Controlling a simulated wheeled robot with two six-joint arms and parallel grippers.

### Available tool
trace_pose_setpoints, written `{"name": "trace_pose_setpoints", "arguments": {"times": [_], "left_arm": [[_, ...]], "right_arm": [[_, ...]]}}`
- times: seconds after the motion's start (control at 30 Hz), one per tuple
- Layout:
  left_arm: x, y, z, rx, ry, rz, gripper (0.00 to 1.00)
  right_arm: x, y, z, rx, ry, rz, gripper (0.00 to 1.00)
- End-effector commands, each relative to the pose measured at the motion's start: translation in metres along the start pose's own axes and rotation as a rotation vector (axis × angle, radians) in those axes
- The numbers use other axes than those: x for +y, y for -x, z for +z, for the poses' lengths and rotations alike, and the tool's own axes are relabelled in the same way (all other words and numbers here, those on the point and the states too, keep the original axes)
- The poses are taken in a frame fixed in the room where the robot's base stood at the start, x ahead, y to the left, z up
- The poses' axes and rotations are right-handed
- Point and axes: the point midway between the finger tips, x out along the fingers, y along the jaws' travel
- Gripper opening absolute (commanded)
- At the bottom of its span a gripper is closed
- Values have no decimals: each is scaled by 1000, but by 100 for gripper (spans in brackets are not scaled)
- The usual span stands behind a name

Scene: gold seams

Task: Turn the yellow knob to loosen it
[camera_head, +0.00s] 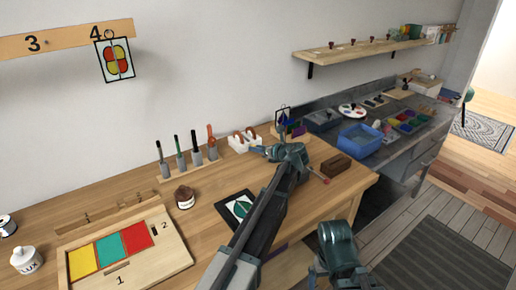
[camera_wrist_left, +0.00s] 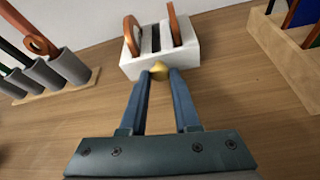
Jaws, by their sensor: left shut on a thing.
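The yellow knob (camera_wrist_left: 158,69) is on the near face of a white block (camera_wrist_left: 185,62) in the left wrist view. The block holds upright orange-rimmed discs in slots and also shows in the head view (camera_head: 238,147). My left gripper (camera_wrist_left: 160,76) is shut on the knob, one blue fingertip at each side of it. In the head view my left gripper (camera_head: 256,150) reaches leftward to the block, and the knob is too small to make out. My right gripper (camera_head: 315,272) is low at the bottom of the head view, away from the block; its fingers are unclear.
A rack of upright tools (camera_head: 188,160) stands left of the block. A brown jar (camera_head: 184,197) and a tray of coloured panes (camera_head: 171,245) are nearer on the left. A brown wooden block (camera_head: 336,165) lies to the right. A wooden holder (camera_wrist_left: 275,50) stands right of the white block.

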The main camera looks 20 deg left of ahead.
Motion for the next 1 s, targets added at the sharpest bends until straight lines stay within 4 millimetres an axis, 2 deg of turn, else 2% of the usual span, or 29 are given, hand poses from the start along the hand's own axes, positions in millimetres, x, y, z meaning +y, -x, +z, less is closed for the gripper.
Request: {"name": "trace_pose_setpoints", "arguments": {"times": [0.4, 1.0], "left_arm": [[3, 0, -1, 3, 217, -89, 0], [3, 0, -1, 3, 270, -111, 0]], "right_arm": [[0, 2, 0, 0, 0, 0, 100], [0, 2, 0, 0, 0, 0, 100]]}}
